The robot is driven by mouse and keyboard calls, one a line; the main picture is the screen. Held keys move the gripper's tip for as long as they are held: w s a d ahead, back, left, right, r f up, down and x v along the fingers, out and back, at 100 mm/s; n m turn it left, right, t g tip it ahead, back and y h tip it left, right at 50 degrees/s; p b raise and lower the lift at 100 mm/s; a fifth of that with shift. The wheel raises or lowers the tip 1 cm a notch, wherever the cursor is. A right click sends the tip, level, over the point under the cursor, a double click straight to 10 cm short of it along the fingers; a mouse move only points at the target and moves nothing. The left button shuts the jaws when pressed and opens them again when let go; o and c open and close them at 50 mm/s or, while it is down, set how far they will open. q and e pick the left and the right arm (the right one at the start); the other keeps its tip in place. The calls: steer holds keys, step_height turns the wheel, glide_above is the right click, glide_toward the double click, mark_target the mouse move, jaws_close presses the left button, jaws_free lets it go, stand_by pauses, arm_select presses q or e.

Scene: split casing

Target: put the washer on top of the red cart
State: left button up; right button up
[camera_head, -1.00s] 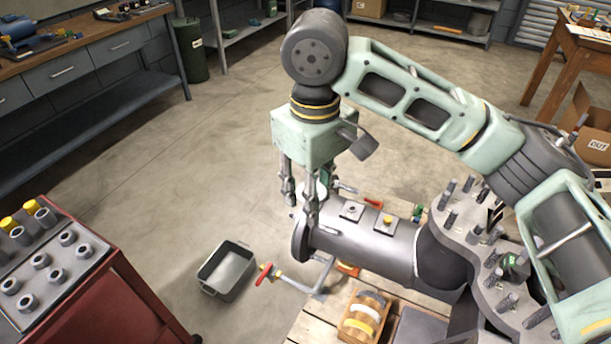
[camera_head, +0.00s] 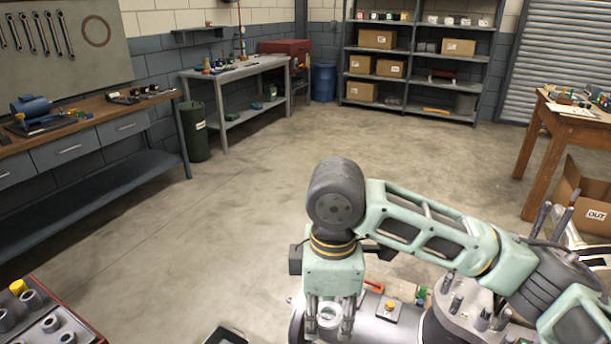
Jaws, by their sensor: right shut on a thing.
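My right gripper (camera_head: 329,318) points down at the bottom middle of the head view. A small pale round piece, seemingly the washer (camera_head: 329,316), shows between its fingers, which are shut on it. The fingers partly hide it. The red cart (camera_head: 72,312) is cut off at the bottom left corner, with grey sockets and a yellow-topped piece on its top. The gripper is well to the right of the cart. My left gripper is not in view.
A grey cylindrical casing (camera_head: 372,330) and a flange with upright studs (camera_head: 470,305) lie below and right of my right arm. A dark bin (camera_head: 226,337) shows at the bottom edge. Workbenches, shelves and an OUT box (camera_head: 590,205) stand around open floor.

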steer(key=s+d+f+m, duration=0.2)
steer(key=s+d+m, duration=0.1)
steer(key=d+m, duration=0.4)
steer(key=s+d+f+m, duration=0.3)
steer(key=d+m, duration=0.4)
steer(key=m, duration=0.3)
steer(key=shift+s, duration=0.55)
